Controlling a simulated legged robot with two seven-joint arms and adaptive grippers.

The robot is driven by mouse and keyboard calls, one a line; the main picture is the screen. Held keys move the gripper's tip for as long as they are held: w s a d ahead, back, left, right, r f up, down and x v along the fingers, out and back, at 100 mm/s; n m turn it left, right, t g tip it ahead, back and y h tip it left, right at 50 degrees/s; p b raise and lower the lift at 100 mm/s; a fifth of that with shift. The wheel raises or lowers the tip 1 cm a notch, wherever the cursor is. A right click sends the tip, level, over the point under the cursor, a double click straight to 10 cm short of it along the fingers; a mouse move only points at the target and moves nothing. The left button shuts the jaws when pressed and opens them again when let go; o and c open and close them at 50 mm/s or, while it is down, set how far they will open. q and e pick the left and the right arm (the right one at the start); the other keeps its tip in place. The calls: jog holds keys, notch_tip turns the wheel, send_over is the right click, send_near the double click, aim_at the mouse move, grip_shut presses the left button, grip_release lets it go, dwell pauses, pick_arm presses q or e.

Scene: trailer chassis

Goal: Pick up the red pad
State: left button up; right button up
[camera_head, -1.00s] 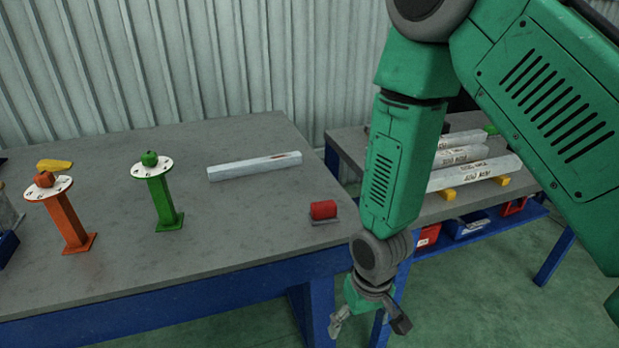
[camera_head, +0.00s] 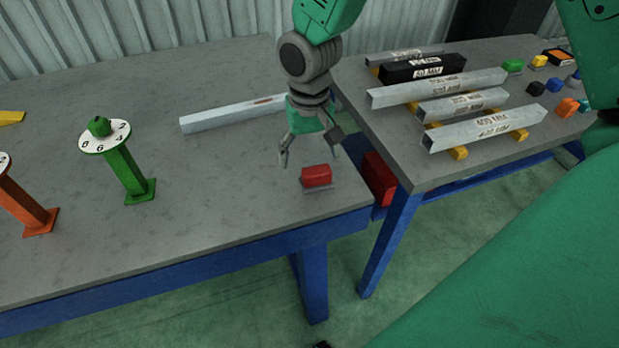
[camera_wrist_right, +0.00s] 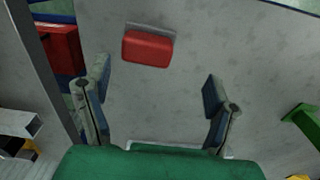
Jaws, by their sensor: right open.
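The red pad (camera_head: 316,176) sits on a small grey base on the grey table, near its right front corner, in the head view. It also shows in the right wrist view (camera_wrist_right: 147,49), above the middle, ahead of the fingers. My right gripper (camera_head: 310,160) is open and empty, pointing down above the table just behind the pad. In the right wrist view its two fingers (camera_wrist_right: 156,100) are spread wide, with the pad beyond their tips and nothing between them. My left gripper is not in view.
A grey bar (camera_head: 225,113) lies behind the gripper. A green post (camera_head: 125,172) and an orange post (camera_head: 22,203) stand to the left. A second table (camera_head: 390,150) on the right carries several bars. A red bin (camera_head: 378,178) is below, beyond the table edge.

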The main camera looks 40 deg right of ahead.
aim_at(318, 169)
jog(key=d+f, duration=0.2)
jog(key=shift+s+d+f, duration=0.15)
jog(key=shift+d+f, duration=0.15)
jog(key=shift+f, duration=0.05)
jog(key=f, duration=0.3)
jog(key=shift+a+f+b, duration=0.2)
jog(key=shift+a+b, duration=0.1)
jog(key=shift+b, duration=0.05)
jog(key=shift+a+f, duration=0.1)
jog(key=shift+a, duration=0.65)
jog(key=shift+d, duration=0.7)
jog(key=c, duration=1.4)
jog(key=shift+o, duration=0.2)
jog(key=shift+s+d+f, duration=0.1)
jog(key=shift+s+d, duration=0.05)
jog(key=shift+d, duration=0.1)
jog(key=shift+a, duration=0.25)
notch_tip(318, 169, up, 9)
jog(key=shift+a+r+p, duration=0.1)
jog(key=shift+p, duration=0.6)
jog(key=shift+d+r, duration=0.2)
jog(key=shift+r, duration=0.2)
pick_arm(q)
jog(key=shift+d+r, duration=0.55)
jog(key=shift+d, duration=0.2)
pick_arm(e)
jog(key=shift+a, duration=0.1)
